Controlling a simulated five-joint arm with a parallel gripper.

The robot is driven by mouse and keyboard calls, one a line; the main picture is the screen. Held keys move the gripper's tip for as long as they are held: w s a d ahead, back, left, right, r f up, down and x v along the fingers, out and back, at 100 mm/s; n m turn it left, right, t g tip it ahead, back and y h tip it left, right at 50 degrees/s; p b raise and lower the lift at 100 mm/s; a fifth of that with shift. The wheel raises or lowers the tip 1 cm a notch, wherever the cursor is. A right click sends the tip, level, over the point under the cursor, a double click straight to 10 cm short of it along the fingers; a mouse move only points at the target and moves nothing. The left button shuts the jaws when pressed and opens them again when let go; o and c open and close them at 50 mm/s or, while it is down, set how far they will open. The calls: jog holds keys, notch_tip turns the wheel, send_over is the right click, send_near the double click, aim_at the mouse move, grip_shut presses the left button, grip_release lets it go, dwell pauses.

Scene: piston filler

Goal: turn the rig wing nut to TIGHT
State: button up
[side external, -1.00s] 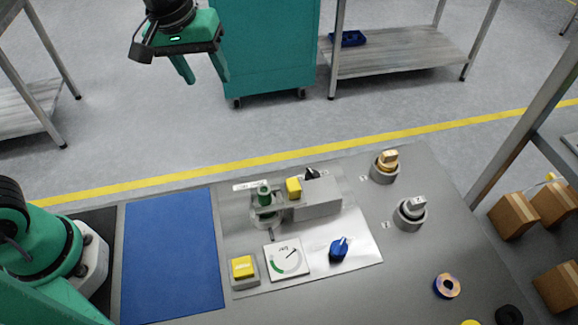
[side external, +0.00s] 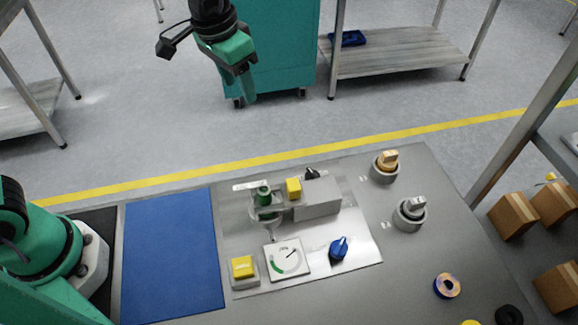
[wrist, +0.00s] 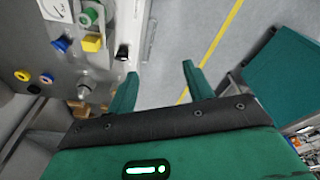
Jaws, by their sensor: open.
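My gripper (side external: 247,97) hangs in the air behind the bench, high above and apart from the rig, seen nearly edge-on. In the wrist view its two fingers (wrist: 160,70) stand apart with nothing between them. The rig has a blue winged knob (side external: 339,249) on its plate, right of the gauge (side external: 287,259); the blue knob also shows in the wrist view (wrist: 61,44). A small black winged knob (side external: 312,174) sits at the rear of the grey block. I cannot tell which is the wing nut; no TIGHT mark is legible.
A yellow block (side external: 293,188) and a green fitting (side external: 264,197) stand beside the black knob. A yellow button (side external: 242,267) is at front left. Gold (side external: 387,160) and grey (side external: 413,208) fittings stand at right. The blue mat (side external: 172,250) is bare.

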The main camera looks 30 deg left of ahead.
jog(key=w+d+f+m+g, duration=0.1)
jog(key=w+d+f+m, duration=0.2)
jog(key=d+f+m, duration=0.65)
jog(key=m+g, duration=0.1)
jog(key=m, duration=1.2)
send_near(312, 175)
jog(key=shift+d+f+y, duration=0.1)
jog(key=shift+f+y, duration=0.15)
jog(key=shift+y, duration=0.15)
jog(key=shift+d+f+m, duration=0.35)
jog(key=shift+m, duration=0.2)
jog(key=shift+f, duration=3.9)
jog(key=c, duration=1)
